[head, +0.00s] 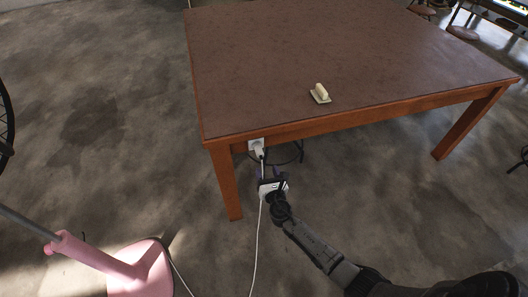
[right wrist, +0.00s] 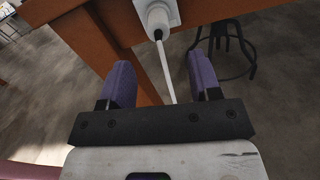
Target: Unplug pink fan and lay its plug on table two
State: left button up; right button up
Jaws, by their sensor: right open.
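The plug (right wrist: 158,21) is white with a dark tip at its cord end and sits in a white socket (head: 256,146) on the table's front apron, near the left leg. A white cord (head: 256,250) hangs from it and runs down toward the pink fan (head: 141,270), whose base and pole show at the lower left. My right gripper (head: 264,177) is open just below the plug. In the right wrist view its purple fingers (right wrist: 160,85) stand apart on either side of the cord, with the plug beyond the tips. The brown table (head: 340,50) fills the upper middle. My left gripper is out of view.
A cream block-like object (head: 320,94) with a flat base lies on the tabletop; the rest of the visible top is clear. A dark stool (right wrist: 222,50) stands beneath the table. Brown stools (head: 463,33) show at the upper right. Bare concrete floor lies around.

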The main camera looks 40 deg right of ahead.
aim_at(261, 156)
jog(key=shift+n, duration=0.9)
jog(key=b+x, duration=0.3)
jog(key=x, duration=0.5)
jog(key=shift+w+f, duration=0.1)
jog(key=shift+w, duration=0.2)
jog(key=shift+w+d+b, duration=0.25)
jog(key=shift+w+b, duration=0.15)
jog(key=shift+w, duration=0.3)
